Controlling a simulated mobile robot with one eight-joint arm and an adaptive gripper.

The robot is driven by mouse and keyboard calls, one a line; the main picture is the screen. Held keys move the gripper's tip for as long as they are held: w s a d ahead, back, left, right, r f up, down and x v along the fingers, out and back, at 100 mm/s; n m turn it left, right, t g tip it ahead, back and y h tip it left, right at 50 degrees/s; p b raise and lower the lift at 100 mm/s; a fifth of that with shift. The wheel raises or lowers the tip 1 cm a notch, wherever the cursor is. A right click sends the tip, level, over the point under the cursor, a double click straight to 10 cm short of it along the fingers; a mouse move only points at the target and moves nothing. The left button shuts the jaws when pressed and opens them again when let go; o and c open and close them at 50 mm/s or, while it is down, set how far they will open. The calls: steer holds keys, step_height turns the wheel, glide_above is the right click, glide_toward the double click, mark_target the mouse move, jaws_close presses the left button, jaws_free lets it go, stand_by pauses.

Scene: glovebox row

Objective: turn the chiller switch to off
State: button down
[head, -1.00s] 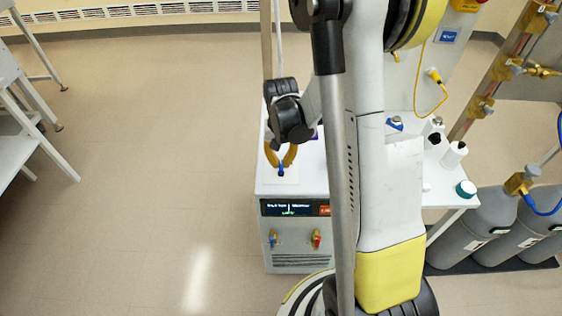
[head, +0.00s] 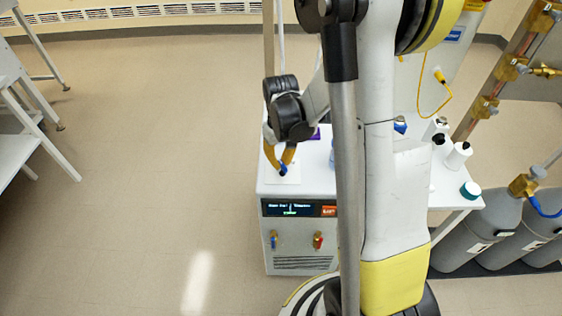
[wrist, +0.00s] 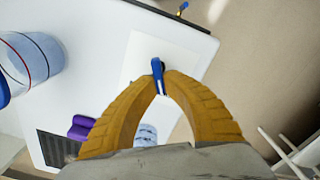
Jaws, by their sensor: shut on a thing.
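The chiller (head: 264,188) is a white box with a dark lit display (head: 290,209) on its front. A small blue switch handle (head: 283,170) stands on a pale plate on its top. My gripper (head: 283,167) has two yellow ribbed fingers and points down at the handle. In the wrist view the blue handle (wrist: 157,68) sits between the fingertips (wrist: 162,82), which are closed on it. The pale plate (wrist: 150,45) lies under it. I cannot read the switch markings; my fingers hide the handle's lower part.
Two small valves, blue (head: 274,240) and red (head: 318,241), are on the chiller's front. White bottles (head: 458,155) stand on the bench at right, beside grey cylinders (head: 478,232). A clear vessel (wrist: 32,65) and purple object (wrist: 82,127) are near my gripper.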

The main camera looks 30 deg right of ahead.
mark_target(281, 162)
stand_by(0.3)
steer(key=c, duration=1.5)
jaws_free()
step_height(281, 162, up, 12)
steer(key=s+a+r+t, duration=0.7)
steer(key=s+a, duration=0.4)
steer(key=a, duration=0.2)
steer(key=shift+s+n, duration=0.25)
steer(key=shift+n, duration=0.15)
